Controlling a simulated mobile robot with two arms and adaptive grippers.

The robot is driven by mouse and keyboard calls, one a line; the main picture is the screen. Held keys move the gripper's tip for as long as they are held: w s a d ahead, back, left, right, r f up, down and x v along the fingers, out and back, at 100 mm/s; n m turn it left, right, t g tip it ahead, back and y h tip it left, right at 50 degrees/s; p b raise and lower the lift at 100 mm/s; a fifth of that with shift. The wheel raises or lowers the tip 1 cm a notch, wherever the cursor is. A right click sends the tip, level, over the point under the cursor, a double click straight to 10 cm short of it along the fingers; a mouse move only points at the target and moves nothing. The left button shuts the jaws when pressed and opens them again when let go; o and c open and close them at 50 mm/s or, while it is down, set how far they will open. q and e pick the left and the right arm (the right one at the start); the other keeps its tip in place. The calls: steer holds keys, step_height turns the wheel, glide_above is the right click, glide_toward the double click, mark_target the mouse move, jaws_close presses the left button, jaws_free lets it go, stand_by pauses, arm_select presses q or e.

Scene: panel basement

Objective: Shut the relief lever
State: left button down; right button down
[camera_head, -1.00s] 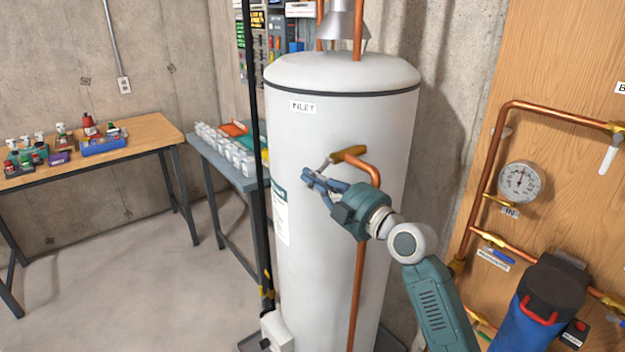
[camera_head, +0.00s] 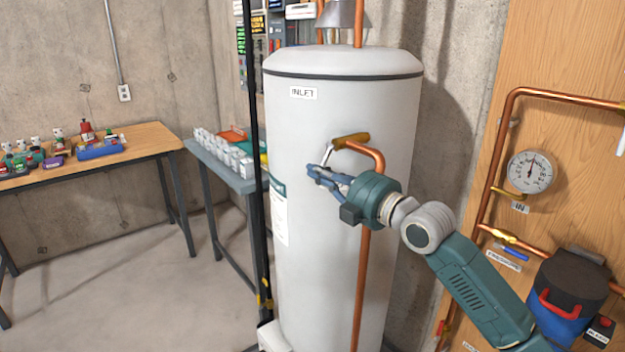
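The relief lever (camera_head: 328,153) is a thin silver handle on a brass valve (camera_head: 350,139) on the front of the white tank. It slants down and left from the valve. My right gripper (camera_head: 314,173) has its blue fingers just below the lever's lower end, close to it or touching; I cannot tell which. The fingers look close together, but whether they are shut or hold the lever is unclear. My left gripper is not in view.
The white tank (camera_head: 300,130) carries an INLET label. A copper pipe (camera_head: 361,290) runs down from the valve, behind my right gripper. A dark vertical pole (camera_head: 257,150) stands left of the tank. A wooden panel (camera_head: 570,60) with pipes and a gauge (camera_head: 530,172) is at right.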

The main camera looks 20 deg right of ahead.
steer(key=shift+w+d+f+n, duration=0.15)
steer(key=shift+d+f+n, duration=0.2)
steer(key=shift+n, duration=0.5)
steer(key=shift+w+d+f+n, duration=0.2)
steer(key=shift+d+n, duration=0.25)
steer(key=shift+n, duration=0.4)
steer(key=v, duration=1.2)
steer(key=shift+d+r, duration=0.1)
steer(key=shift+r, duration=0.05)
